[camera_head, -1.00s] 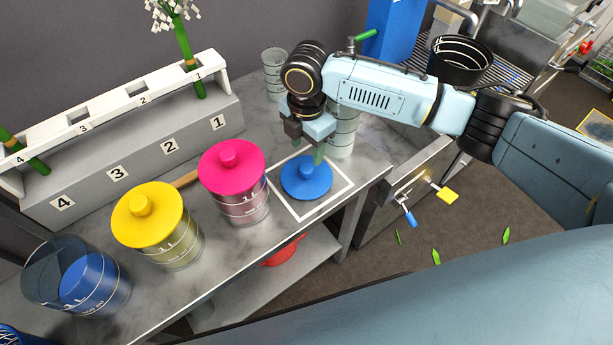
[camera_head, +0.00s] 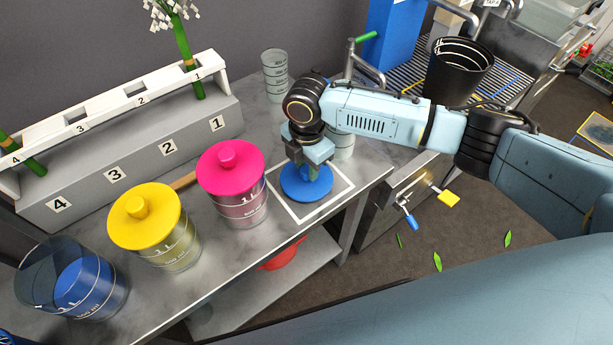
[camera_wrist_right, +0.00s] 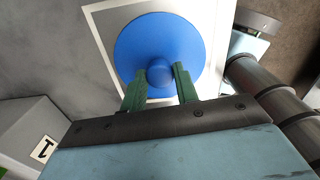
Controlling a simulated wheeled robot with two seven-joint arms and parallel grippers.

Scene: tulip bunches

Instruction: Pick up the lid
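The blue lid (camera_head: 308,190), a flat disc with a round knob, lies inside a white square outline (camera_head: 326,206) on the grey marbled bench. It also shows in the right wrist view (camera_wrist_right: 135,48). My right gripper (camera_head: 308,172) is low over the lid and points down. In the right wrist view its green fingers (camera_wrist_right: 160,75) are open, one on each side of the knob, with small gaps showing. The near part of the lid is partly hidden by the fingers. My left gripper is not in view.
A jar with a pink lid (camera_head: 231,155) stands close left of the blue lid, then a yellow-lidded jar (camera_head: 145,217). An open glass jar with blue contents (camera_head: 85,285) stands farther left. A numbered rack (camera_head: 130,150) is behind. Glass beakers (camera_head: 275,75) stand near my right arm.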

